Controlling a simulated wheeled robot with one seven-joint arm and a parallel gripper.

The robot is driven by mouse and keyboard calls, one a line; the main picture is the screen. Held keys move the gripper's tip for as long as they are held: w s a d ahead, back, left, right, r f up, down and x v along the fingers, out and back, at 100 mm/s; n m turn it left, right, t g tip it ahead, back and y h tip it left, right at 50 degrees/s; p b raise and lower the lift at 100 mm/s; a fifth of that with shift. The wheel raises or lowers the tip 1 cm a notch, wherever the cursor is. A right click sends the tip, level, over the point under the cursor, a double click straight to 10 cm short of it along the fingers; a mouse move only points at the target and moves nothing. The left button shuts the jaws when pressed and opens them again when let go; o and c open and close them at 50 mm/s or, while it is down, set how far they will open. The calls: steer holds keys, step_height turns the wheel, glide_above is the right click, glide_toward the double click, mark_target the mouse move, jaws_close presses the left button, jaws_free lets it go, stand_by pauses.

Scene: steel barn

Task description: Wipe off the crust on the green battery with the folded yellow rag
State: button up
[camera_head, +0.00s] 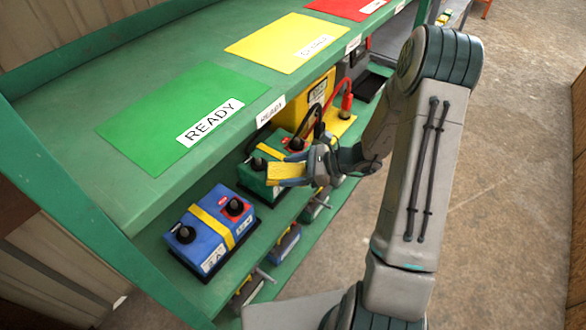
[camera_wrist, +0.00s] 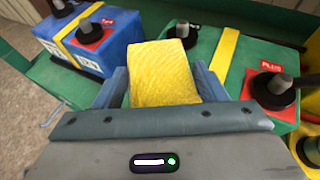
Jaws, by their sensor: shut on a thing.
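My gripper (camera_head: 292,172) is shut on the folded yellow rag (camera_wrist: 162,72), which sits between both fingers in the wrist view. The rag also shows in the head view (camera_head: 284,171). The green battery (camera_wrist: 232,84) has a yellow strap and a red "PLUS" terminal pad at the right in the wrist view. The rag is over the battery's left part. Whether it touches the battery, I cannot tell. In the head view the green battery (camera_head: 258,182) is partly hidden by my gripper and the shelf above.
A blue battery (camera_head: 211,229) with a yellow strap stands left of the green one on the same shelf. A yellow charger (camera_head: 316,97) with red and black cables is beyond. The upper shelf (camera_head: 81,100) with green, yellow and red mats overhangs. More batteries (camera_head: 285,246) stand below.

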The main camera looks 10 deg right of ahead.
steer(key=shift+s+a, duration=0.8)
steer(key=shift+a, duration=0.05)
steer(key=shift+d, duration=0.25)
steer(key=w+d, duration=0.2)
steer(key=shift+w+d, duration=0.15)
steer(key=shift+w, duration=0.35)
steer(key=s+a, duration=0.2)
steer(key=shift+s+a+b, duration=0.25)
steer(key=shift+s+b, duration=0.05)
steer(key=shift+b, duration=0.1)
steer(key=shift+s+a+r+p, duration=0.15)
steer(key=shift+r+p, duration=0.2)
steer(key=shift+r, duration=0.3)
steer(key=shift+s+a+r+p, duration=0.1)
steer(key=shift+r+p, duration=0.25)
steer(key=shift+r, duration=0.25)
steer(key=shift+d+r+p, duration=0.1)
steer(key=shift+r+p, duration=2.05)
steer(key=shift+r, duration=0.8)
steer(key=shift+w+f, duration=0.1)
